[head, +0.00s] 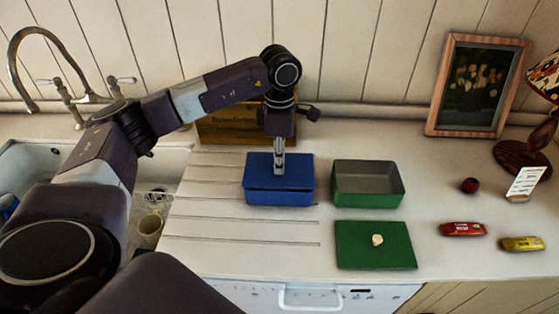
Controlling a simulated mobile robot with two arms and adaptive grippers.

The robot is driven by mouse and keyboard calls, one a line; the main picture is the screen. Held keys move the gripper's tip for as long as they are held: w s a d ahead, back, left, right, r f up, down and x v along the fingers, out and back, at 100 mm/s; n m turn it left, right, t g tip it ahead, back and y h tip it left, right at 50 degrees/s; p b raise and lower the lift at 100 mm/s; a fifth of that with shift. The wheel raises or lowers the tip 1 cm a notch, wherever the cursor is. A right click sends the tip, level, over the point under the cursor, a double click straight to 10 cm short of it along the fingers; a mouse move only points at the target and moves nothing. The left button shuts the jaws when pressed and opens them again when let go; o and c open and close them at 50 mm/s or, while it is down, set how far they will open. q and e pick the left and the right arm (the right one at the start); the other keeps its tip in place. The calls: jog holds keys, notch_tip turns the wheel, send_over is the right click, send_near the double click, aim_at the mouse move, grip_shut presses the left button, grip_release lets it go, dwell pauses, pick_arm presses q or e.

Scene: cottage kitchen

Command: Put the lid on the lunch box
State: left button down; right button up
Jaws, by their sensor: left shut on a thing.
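My left gripper (279,170) comes down from above and is shut on the blue lid (258,172), near the lid's middle. The lid lies over the blue lunch box (277,198) and covers its opening. A dark line shows between the lid's front edge and the box wall; I cannot tell whether the lid is fully seated. To the right stands an open green box (367,197) with a grey inside. A flat green lid (360,255) with a small pale thing (377,240) on it lies in front of that box. My right gripper is not in view.
A wooden board (225,131) leans on the back wall. A sink is at the left. A framed picture (478,86), a dark red ball (469,185), a red packet (463,229), a yellow packet (522,244) and a lamp (524,158) are at the right.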

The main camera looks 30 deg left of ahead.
pick_arm(q)
jog(key=shift+f+b, duration=0.45)
jog(key=shift+f, duration=0.15)
dwell(0.3)
jog(key=c, duration=2.1)
grip_release()
notch_tip(320, 180, up, 11)
jog(key=p, duration=0.6)
jog(key=shift+p, duration=0.4)
